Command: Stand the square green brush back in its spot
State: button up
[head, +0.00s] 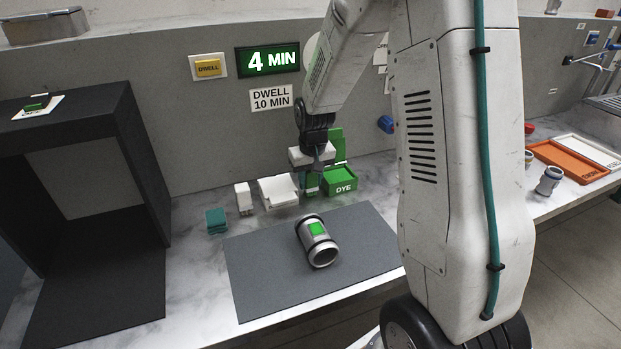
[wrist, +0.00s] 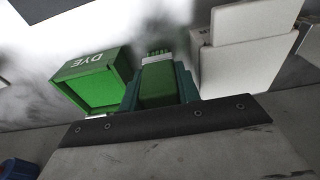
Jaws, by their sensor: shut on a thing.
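The square green brush (wrist: 158,84) is between the two fingers of my gripper (wrist: 159,82) in the wrist view, with its pale collar and green bristles pointing away from the palm. In the head view my gripper (head: 312,172) is above the back of the bench, and only a little green of the brush shows below it. The green box marked DYE (head: 342,182) stands just right of the gripper; it also shows left of the brush in the wrist view (wrist: 95,80). I cannot tell whether the brush touches anything.
A white holder (head: 278,191) and a smaller white block (head: 244,198) stand left of the gripper. A cylindrical casting with a green patch (head: 314,246) lies on the grey mat (head: 262,272). Teal pads (head: 216,221) lie farther left. The wall display (head: 268,60) reads 4 MIN.

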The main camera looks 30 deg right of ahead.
jog(key=o, duration=1)
jog(key=shift+f, duration=0.1)
jog(key=shift+c, duration=0.2)
jog(key=shift+r, duration=0.35)
jog(key=r, duration=0.7)
jog(key=shift+s+d, duration=0.1)
jog(key=shift+s, duration=0.2)
jog(key=s+a+r, duration=0.5)
jog(key=s+r, duration=0.3)
jog(key=s+a+r+n, duration=0.1)
jog(key=s+a+r, duration=0.1)
jog(key=s, duration=0.9)
jog(key=s+a+r+n, duration=0.1)
jog(key=s+a, duration=0.3)
jog(key=s, duration=0.7)
jog(key=shift+a+r, duration=0.4)
jog(key=shift+r, duration=0.4)
